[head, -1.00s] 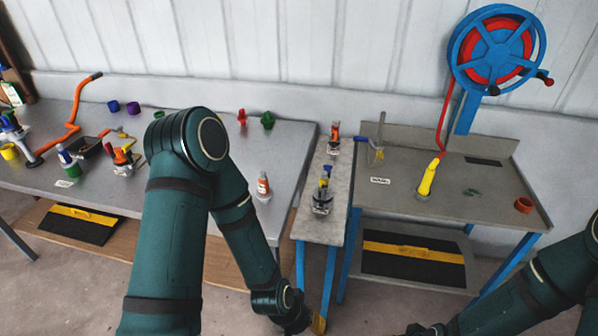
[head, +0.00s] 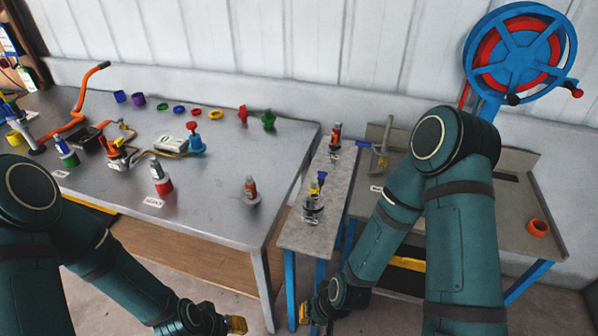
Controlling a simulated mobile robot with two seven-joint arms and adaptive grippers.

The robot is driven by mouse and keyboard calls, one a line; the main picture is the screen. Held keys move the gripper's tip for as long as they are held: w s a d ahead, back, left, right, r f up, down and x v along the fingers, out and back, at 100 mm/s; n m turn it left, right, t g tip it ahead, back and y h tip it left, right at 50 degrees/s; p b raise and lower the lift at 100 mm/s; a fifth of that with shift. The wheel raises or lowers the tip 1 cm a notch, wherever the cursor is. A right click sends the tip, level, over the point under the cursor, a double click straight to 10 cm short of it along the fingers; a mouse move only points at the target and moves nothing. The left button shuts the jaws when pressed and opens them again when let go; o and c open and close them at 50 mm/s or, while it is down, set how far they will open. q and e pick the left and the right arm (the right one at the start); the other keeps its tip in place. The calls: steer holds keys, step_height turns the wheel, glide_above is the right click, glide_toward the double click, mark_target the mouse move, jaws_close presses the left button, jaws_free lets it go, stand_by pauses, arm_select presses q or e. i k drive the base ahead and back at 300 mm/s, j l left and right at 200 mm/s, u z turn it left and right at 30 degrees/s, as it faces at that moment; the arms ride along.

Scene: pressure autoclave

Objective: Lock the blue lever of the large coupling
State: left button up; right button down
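A coupling (head: 313,207) with a dark and silver body, a blue lever and a yellow part stands upright on the narrow grey bench. A smaller-looking orange and dark coupling (head: 335,138) stands farther back on the same bench. The lever's exact position is too small to tell. My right gripper (head: 305,313) hangs low in front of the narrow bench, below its top and apart from the couplings. My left gripper (head: 236,323) is low at the bottom, left of the right one, in front of the large table. Neither gripper's finger opening is clear.
The large steel table (head: 225,220) at left carries several coloured caps, fittings and an orange pipe (head: 75,120). The right bench (head: 500,215) holds an orange ring (head: 537,228). A blue and red hose reel (head: 520,60) stands behind it. My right arm covers much of that bench.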

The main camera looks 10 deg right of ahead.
mark_target(321, 174)
steer(key=i+l+u, duration=0.1)
steer(key=l+u, duration=0.15)
steer(key=l, duration=0.2)
steer(key=l+u, duration=0.2)
steer(key=l, duration=0.25)
steer(key=l+u, duration=0.1)
steer(key=l, duration=0.85)
steer(key=k+l+u, duration=0.15)
steer(key=l, duration=0.25)
steer(key=k+l+u, duration=0.2)
steer(key=l, duration=0.15)
steer(key=k+l+u, duration=0.15)
steer(key=l, duration=0.2)
steer(key=j+z, duration=0.2)
steer(key=z, duration=0.2)
steer(key=k+j+z, duration=0.15)
steer(key=z, duration=0.25)
steer(key=k+j+z, duration=0.1)
steer(key=z, duration=0.3)
steer(key=i+j, duration=0.1)
steer(key=i, duration=0.35)
steer(key=z, duration=0.05)
